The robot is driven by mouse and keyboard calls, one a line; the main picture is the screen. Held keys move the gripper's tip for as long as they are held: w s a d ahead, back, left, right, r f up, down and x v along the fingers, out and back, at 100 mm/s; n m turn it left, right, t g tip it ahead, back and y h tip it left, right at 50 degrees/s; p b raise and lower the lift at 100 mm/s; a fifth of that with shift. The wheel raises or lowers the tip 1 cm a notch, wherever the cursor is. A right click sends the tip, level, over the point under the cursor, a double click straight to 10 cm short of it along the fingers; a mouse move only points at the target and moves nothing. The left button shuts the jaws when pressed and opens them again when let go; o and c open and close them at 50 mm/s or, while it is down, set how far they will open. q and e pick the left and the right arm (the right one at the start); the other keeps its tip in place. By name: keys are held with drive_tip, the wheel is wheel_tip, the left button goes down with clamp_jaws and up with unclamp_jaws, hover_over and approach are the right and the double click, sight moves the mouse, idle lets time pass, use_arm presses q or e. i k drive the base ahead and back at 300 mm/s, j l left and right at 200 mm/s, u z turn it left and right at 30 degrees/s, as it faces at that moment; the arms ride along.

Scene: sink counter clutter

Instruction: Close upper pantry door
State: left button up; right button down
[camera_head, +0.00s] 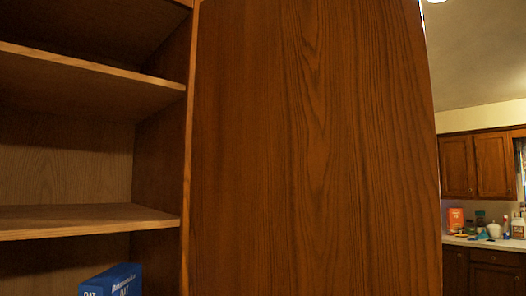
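The upper pantry door (315,150) is a large brown wood-grain panel filling the middle and right of the head view. It stands open, swung out to the right of the pantry opening. The pantry (66,160) is on the left, with its shelves exposed. Neither of my grippers shows in this view. The door's top and bottom edges are outside the picture, and no handle is visible.
A blue box (112,281) stands low in the pantry, below a shelf (90,218). At the far right are wall cabinets (478,165) and a counter (490,242) with several small items. The door hides much of the room behind it.

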sight(315, 171)
drive_tip(key=i+l+u, duration=0.25)
drive_tip(key=l+u, duration=0.2)
drive_tip(key=l, duration=0.15)
drive_tip(key=i+l+u, duration=0.15)
drive_tip(key=l+u, duration=0.8)
drive_tip(key=l, duration=0.3)
drive_tip(key=k+l+u, duration=0.1)
drive_tip(key=l+u, duration=0.35)
drive_tip(key=l, duration=0.25)
